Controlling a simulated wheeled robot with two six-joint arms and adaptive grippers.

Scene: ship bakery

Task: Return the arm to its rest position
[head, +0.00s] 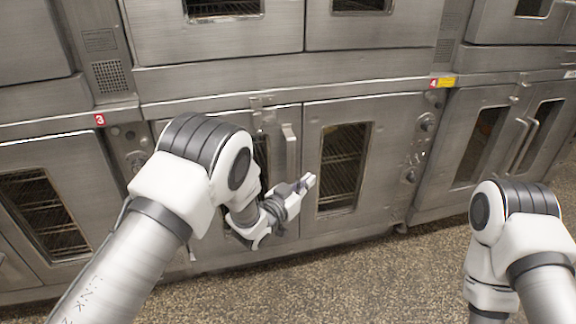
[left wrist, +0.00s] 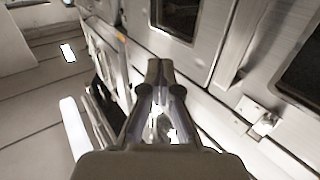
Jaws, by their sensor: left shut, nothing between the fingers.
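My left arm comes in from the left in the head view and bends down at its elbow. My left gripper (head: 306,183) is in front of the oven doors, near the vertical handle (head: 290,152) of the middle oven. It is shut and empty, and it also shows in the left wrist view (left wrist: 159,66) with its fingertips together. I cannot tell whether it touches the oven front. My right arm shows at the right edge of the head view, bent downward. Its gripper is out of the picture.
Steel ovens stand in two rows. The lower middle oven has a right door (head: 339,165) with a window, and it is closed. Control knobs (head: 409,175) stick out beside it. The speckled floor (head: 370,275) between my arms is clear.

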